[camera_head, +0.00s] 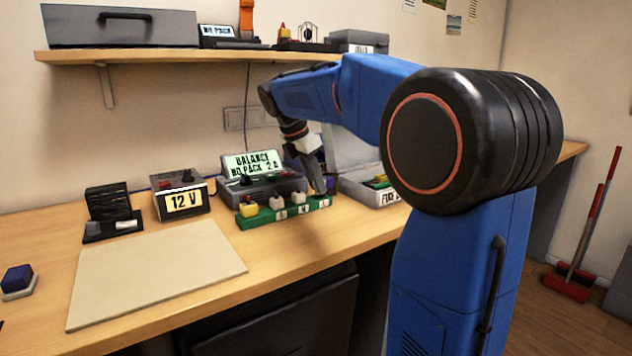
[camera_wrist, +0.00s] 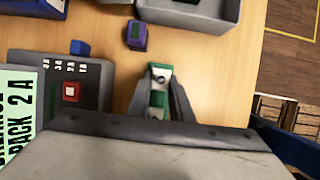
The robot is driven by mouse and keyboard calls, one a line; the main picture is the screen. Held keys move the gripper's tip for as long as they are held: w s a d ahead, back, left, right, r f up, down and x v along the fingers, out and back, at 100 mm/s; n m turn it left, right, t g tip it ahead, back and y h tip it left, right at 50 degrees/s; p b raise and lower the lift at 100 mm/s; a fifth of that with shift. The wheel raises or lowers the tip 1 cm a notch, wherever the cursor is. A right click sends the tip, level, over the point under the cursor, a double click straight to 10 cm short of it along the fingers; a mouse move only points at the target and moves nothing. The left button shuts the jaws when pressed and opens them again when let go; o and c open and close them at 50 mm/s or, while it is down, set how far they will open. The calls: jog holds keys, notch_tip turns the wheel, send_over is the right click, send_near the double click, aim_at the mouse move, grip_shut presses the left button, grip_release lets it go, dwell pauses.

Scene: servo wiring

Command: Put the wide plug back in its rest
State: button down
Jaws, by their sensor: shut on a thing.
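The green rest strip (camera_head: 262,219) lies along the bench in front of the grey balance charger. It carries a yellow plug (camera_head: 249,207) at the left and two white plugs (camera_head: 276,202) further right, with small letter labels on its front. My gripper (camera_head: 319,188) points down at the strip's right end. In the wrist view its fingers (camera_wrist: 162,88) are closed in around a small white-and-green area, where the wide plug appears to be held. The plug itself is mostly hidden, and I cannot tell whether it touches the rest.
The balance charger (camera_head: 268,190) stands right behind the strip. A purple block (camera_wrist: 137,35) sits near the fingers. A grey tray (camera_head: 366,192) is to the right, a 12 V box (camera_head: 183,204) to the left. The pale mat (camera_head: 155,275) is bare.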

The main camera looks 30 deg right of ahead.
jog(key=shift+f, duration=0.7)
jog(key=c, duration=1.5)
grip_release()
jog(key=v, duration=1.7)
jog(key=shift+a+r, duration=0.15)
jog(key=shift+r, duration=0.05)
